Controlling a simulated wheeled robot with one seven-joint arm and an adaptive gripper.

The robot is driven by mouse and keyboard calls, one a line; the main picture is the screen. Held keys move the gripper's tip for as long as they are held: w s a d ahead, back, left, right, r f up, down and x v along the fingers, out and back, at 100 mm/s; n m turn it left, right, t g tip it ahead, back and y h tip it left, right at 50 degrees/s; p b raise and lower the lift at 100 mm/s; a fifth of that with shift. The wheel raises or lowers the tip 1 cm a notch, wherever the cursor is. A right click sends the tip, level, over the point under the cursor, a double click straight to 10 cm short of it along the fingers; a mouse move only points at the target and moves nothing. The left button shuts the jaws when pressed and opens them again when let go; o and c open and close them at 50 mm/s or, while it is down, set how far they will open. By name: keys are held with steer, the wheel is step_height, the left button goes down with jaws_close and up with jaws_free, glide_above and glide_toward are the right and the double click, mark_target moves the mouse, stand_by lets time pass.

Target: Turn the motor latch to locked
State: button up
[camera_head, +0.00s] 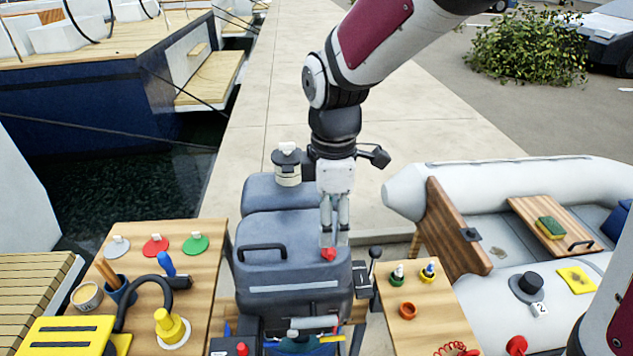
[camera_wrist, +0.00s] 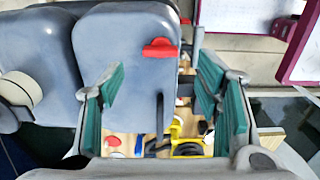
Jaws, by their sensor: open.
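The motor (camera_head: 280,240) is a grey-blue cowled outboard in the middle of the head view. Its cowl also fills the upper left of the wrist view (camera_wrist: 120,60). The latch (camera_head: 328,254) is a small red piece near the cowl's right side. In the wrist view the red latch (camera_wrist: 160,48) lies flat on the cowl, with a rounded upper side. My gripper (camera_head: 335,238) points down at the latch, fingers apart. In the wrist view my open gripper (camera_wrist: 165,92) has green pads, and the latch shows between and beyond them. I cannot tell whether they touch it.
A smaller wooden table (camera_head: 440,320) stands at right. A black-knobbed lever (camera_head: 375,253) rises beside the motor. A grey inflatable boat (camera_head: 460,180) lies at right. The dock behind is clear.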

mark_target(329, 249)
step_height(329, 249, down, 6)
steer(key=shift+f, duration=0.1)
stand_by(0.4)
steer(key=c, duration=1.2)
